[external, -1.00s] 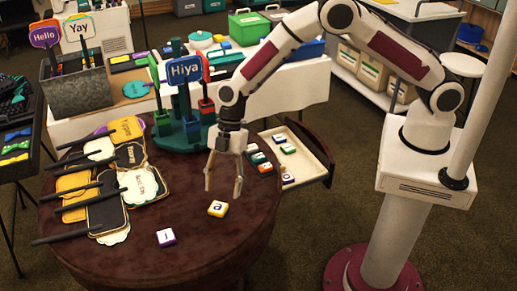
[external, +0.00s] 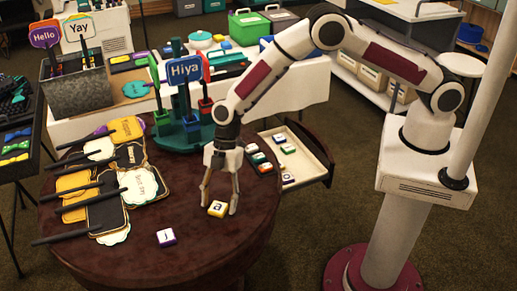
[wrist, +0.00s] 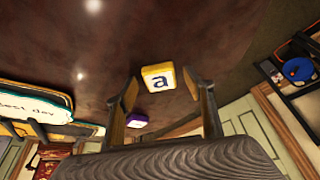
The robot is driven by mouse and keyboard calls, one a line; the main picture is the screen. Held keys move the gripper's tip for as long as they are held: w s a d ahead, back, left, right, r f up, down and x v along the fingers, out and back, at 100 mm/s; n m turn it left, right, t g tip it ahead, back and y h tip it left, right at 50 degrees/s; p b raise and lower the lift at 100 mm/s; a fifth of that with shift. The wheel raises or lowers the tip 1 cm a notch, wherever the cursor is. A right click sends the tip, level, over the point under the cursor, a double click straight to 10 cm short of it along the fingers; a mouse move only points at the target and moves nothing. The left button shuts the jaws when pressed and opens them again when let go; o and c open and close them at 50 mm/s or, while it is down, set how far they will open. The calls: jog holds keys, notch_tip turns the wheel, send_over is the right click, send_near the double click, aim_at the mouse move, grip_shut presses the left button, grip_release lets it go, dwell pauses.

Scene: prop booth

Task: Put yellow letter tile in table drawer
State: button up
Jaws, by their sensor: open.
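The yellow letter tile (external: 218,209), marked "a", lies on the dark round table (external: 200,262). It also shows in the wrist view (wrist: 158,77), ahead of and between my fingers. My gripper (external: 219,208) is open and low over the table, with one finger on each side of the tile. I cannot tell whether the fingers touch it. In the wrist view my fingers (wrist: 163,100) are spread wide with nothing held between them. The table drawer (external: 309,154) is pulled out at the table's right side and holds several letter tiles.
A purple-edged letter tile (external: 166,237) lies left of and nearer than the yellow one. Several paddle signs (external: 104,190) cover the table's left side. A green stand (external: 184,132) with a blue "Hiya" sign rises at the back. The table's front is mostly clear.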

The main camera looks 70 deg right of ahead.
aim_at(219, 205)
jog(key=c, duration=1.1)
jog(key=shift+r, duration=0.1)
jog(key=shift+r, duration=4.95)
